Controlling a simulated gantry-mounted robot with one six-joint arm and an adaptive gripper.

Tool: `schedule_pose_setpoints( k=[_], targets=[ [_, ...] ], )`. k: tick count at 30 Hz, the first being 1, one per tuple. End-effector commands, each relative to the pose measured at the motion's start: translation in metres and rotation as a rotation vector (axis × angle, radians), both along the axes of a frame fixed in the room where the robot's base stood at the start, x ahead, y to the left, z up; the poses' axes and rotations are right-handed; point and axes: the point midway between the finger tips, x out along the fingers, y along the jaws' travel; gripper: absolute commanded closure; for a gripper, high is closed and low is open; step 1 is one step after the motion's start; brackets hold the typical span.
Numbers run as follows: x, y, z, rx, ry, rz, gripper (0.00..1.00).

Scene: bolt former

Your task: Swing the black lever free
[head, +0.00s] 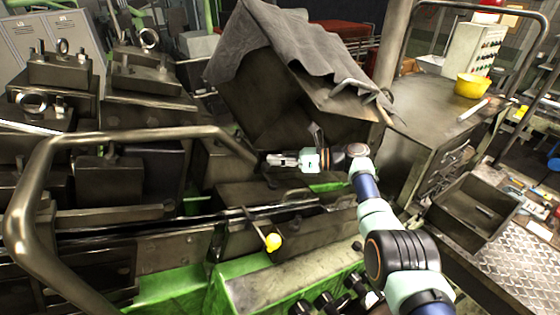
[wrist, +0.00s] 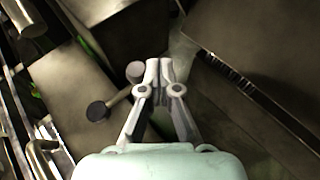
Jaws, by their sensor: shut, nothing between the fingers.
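My gripper (head: 270,160) is in the middle of the head view, in front of the tilted, cloth-draped metal housing (head: 275,105). Its slim fingers are together and empty; their closed tips also show in the wrist view (wrist: 160,65). In the wrist view a short lever (wrist: 117,97) has a black round end (wrist: 97,111) and a greyer end (wrist: 135,70). The lever lies just left of the fingers, its grey end close beside the tips. I cannot tell whether they touch. I cannot make out this lever clearly in the head view.
A bent metal rail (head: 120,135) arches across the left side. Dark machine blocks (head: 150,95) crowd the left.

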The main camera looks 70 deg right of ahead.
Motion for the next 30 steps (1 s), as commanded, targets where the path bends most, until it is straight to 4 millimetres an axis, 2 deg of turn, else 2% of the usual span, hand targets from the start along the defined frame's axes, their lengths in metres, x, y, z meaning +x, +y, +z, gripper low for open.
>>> schedule_pose_setpoints(
  k=[23,26,30],
  targets=[
    [0.004,0.001,0.002,0.000,0.000,-0.001,1.00],
    [-0.004,-0.001,0.002,0.000,-0.001,-0.002,1.00],
    [-0.028,-0.006,0.005,0.000,0.000,-0.004,1.00]
  ],
)
